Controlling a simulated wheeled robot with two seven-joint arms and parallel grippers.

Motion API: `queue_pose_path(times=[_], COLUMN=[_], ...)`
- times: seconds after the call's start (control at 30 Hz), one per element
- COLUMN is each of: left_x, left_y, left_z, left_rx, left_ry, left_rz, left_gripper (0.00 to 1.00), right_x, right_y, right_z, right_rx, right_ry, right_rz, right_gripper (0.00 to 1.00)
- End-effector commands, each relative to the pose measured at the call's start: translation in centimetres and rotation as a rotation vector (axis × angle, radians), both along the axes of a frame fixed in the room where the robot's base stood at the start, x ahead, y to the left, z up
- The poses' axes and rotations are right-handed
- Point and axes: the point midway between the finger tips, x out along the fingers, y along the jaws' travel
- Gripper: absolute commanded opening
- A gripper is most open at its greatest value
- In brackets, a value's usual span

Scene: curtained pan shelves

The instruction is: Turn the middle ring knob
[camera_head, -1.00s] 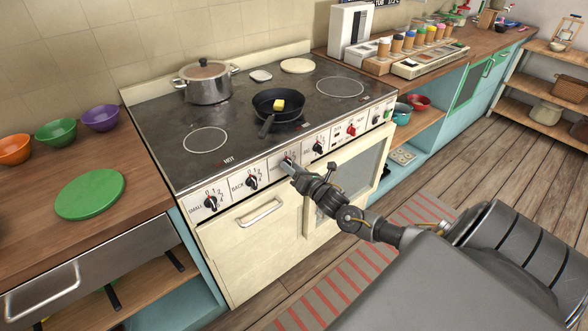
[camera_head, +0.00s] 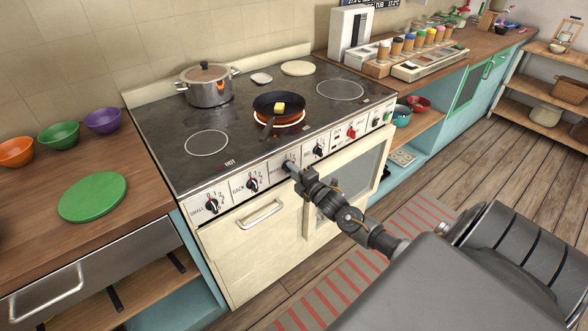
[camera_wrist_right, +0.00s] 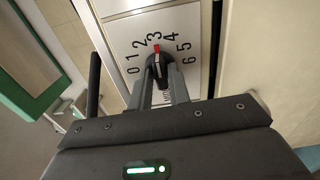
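The middle ring knob (camera_wrist_right: 157,68) is black with a red pointer near 3 on a white panel numbered 0 to 6. My right gripper (camera_wrist_right: 162,84) has one finger on each side of the knob and looks shut on it. In the head view my right gripper (camera_head: 291,168) is at the stove's front panel and mostly hides this knob. The middle ring (camera_head: 296,119) glows red-orange under a black frying pan (camera_head: 268,103) holding a yellow piece (camera_head: 279,108). My left gripper is out of view.
Other knobs sit left (camera_head: 252,184) and right (camera_head: 319,149) of my gripper on the same panel. A lidded pot (camera_head: 208,88) stands at the back left of the stove. An oven door handle (camera_head: 260,214) sticks out below.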

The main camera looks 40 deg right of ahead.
Motion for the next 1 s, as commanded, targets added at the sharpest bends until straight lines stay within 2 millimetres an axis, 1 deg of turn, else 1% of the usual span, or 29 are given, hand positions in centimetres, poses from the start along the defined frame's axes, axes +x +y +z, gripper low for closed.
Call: queue_pose_path(times=[0.03, 0.1, 0.13, 0.57, 1.0], left_x=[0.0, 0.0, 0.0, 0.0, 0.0], left_y=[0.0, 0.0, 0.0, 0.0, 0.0], left_z=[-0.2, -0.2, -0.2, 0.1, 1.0], left_rx=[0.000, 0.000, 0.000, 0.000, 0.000], left_ry=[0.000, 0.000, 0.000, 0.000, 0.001], left_rz=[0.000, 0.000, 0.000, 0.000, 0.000], left_gripper=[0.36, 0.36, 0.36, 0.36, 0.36], right_x=[0.0, 0.0, 0.0, -0.3, -1.9], right_y=[-0.1, -0.1, -0.1, -0.1, 0.0], right_z=[0.0, 0.0, 0.0, 0.0, 0.1], right_rx=[-0.004, -0.005, -0.005, -0.008, -0.009], right_ry=[-0.002, -0.002, -0.003, -0.002, -0.001], right_rz=[0.000, -0.001, -0.001, -0.002, -0.001], right_gripper=[0.26, 0.35, 0.36, 0.36, 0.36])
